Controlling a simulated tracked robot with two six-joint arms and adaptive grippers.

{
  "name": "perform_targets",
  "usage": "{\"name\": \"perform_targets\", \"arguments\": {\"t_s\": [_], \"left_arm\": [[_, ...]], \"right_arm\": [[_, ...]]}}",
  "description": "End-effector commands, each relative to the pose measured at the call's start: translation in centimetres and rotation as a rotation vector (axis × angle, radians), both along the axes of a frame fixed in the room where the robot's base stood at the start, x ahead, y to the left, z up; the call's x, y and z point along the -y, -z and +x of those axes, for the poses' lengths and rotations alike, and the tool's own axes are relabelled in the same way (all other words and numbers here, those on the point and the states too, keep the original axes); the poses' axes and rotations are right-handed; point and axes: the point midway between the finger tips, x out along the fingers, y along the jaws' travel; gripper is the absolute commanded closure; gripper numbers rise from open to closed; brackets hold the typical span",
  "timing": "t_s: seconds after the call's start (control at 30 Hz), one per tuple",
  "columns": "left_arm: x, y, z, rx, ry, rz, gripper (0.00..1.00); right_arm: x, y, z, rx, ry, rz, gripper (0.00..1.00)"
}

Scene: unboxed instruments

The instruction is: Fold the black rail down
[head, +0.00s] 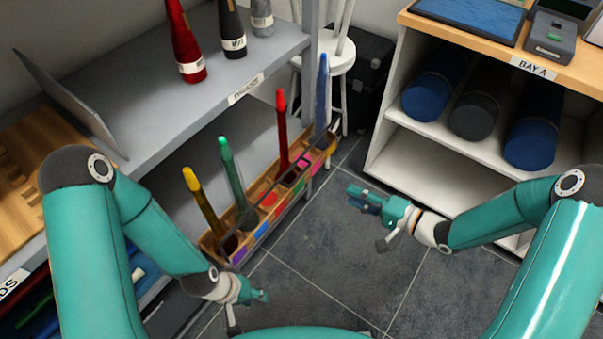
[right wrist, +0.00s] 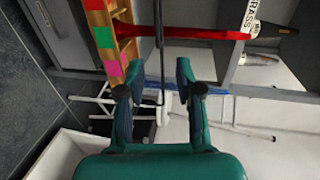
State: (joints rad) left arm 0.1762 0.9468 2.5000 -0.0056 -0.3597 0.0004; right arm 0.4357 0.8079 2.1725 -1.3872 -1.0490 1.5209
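The black rail (head: 290,204) is a thin dark bar along the front of a wooden rack (head: 216,248) with coloured labels. In the right wrist view the black rail (right wrist: 158,28) runs from the top edge down between the fingers, in line with the gap. Whether it lies between the fingers or beyond them, I cannot tell. My right gripper (head: 360,196) is open and empty over the floor, to the right of the rack; its spread fingers show in the right wrist view (right wrist: 158,75). My left gripper (head: 262,295) is low, near the rack's near end; its fingers are too small to read.
Tall yellow (head: 204,205), green (head: 233,175), red (head: 282,130) and blue (head: 322,92) pieces stand in the rack. A grey shelf (head: 190,110) overhangs behind it. A white shelf unit (head: 420,165) stands right. Grey floor (head: 335,260) between is clear.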

Motion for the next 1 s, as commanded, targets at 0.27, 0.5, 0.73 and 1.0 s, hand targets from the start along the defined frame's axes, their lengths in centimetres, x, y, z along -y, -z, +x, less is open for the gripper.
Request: {"name": "perform_targets", "arguments": {"t_s": [0.27, 0.5, 0.73, 1.0], "left_arm": [[0.0, 0.5, 0.1, 0.002, -0.002, 0.000, 0.60], [0.0, 0.8, 0.1, 0.002, -0.001, 0.000, 0.60], [0.0, 1.0, 0.1, 0.002, -0.001, 0.000, 0.60], [0.0, 1.1, 0.1, 0.002, -0.001, 0.000, 0.60]], "right_arm": [[-1.5, 0.9, 1.1, -0.002, -0.005, 0.000, 0.65], [-5.2, 1.9, 3.6, -0.003, -0.008, -0.001, 0.65], [-9.1, 3.0, 6.5, -0.003, -0.006, 0.000, 0.65], [-12.5, 3.8, 9.0, -0.003, -0.002, 0.000, 0.65]]}}
